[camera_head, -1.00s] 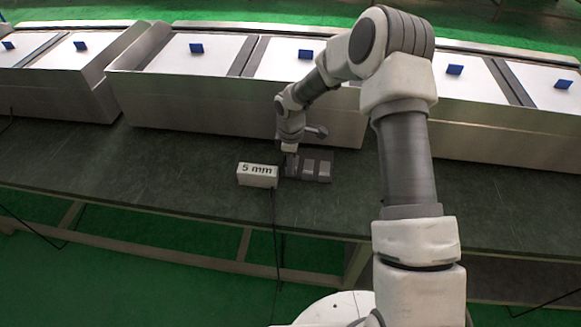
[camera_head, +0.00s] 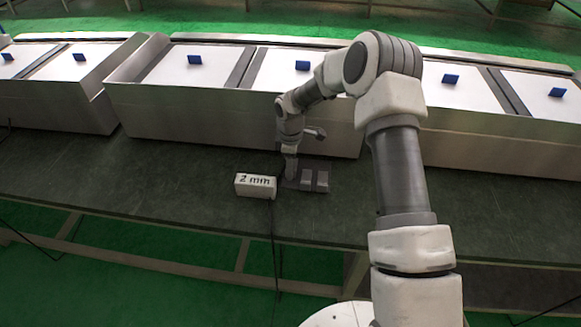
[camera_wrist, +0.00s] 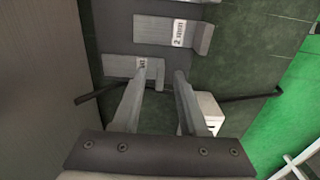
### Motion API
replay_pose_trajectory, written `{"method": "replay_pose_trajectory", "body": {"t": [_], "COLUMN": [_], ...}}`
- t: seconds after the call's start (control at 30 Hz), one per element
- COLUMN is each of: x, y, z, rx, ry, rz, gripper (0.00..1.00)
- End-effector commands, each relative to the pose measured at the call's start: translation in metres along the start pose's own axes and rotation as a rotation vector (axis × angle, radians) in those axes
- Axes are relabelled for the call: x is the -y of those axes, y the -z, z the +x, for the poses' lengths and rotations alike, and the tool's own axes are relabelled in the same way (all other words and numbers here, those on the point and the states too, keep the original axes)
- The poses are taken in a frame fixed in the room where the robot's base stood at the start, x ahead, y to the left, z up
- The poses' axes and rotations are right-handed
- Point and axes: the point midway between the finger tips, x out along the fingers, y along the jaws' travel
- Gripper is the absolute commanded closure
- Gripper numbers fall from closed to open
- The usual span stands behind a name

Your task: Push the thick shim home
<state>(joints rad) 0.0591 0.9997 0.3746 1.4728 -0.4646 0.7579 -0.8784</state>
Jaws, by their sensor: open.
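In the wrist view, one grey shim (camera_wrist: 168,32) has a label that looks like "2 mm". A second grey shim (camera_wrist: 119,66) lies nearer, its label too small to read; I cannot tell for sure which is the thick one. My gripper (camera_wrist: 160,74) is open, its fingertips on either side of the second shim's raised end; contact is unclear. In the head view my gripper (camera_head: 290,172) is low at the left of the dark shim holder (camera_head: 315,190) and hides part of it. A white box (camera_head: 255,186) reading "2 mm" stands just left; it shows partly in the wrist view (camera_wrist: 209,108).
Metal housings (camera_head: 215,110) with white panels and blue tabs line the back of the dark green table (camera_head: 130,185). A dark cable hangs from the white box over the front edge. The table is clear left of the box.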

Motion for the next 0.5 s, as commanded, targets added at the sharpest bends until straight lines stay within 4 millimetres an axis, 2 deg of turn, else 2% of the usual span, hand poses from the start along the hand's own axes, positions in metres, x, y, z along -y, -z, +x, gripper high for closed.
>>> {"method": "replay_pose_trajectory", "body": {"t": [0.17, 0.27, 0.5], "x": [0.000, -0.001, -0.001], "y": [0.000, 0.000, 0.000], "z": [-0.004, -0.016, -0.070], "rx": [0.000, -0.001, -0.001], "ry": [-0.001, -0.002, -0.003], "rz": [0.000, 0.000, 0.001], "gripper": [0.57, 0.57, 0.57]}}
